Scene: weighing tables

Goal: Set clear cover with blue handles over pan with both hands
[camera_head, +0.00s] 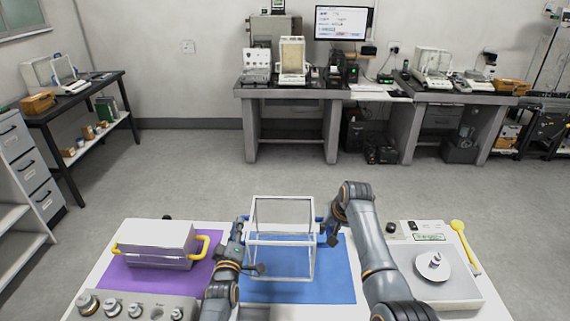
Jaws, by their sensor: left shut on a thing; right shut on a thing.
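The clear cover (283,240), a see-through box with pale edges, is upright over the blue mat (338,287). I cannot tell whether its lower edge touches the mat. My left gripper (241,232) is shut on the blue handle at its left side. My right gripper (328,228) is shut on the handle at its right side; the fingers hide most of both handles. The round pan (424,268) is on the balance (455,291) at the right, uncovered, with a small metal weight (436,259) on it.
A box with yellow handles (160,240) sits on a purple mat (118,272) at the left. Several metal weights (112,307) stand in a block at the front left. A yellow spoon-like tool (466,245) lies right of the balance. My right forearm passes between cover and balance.

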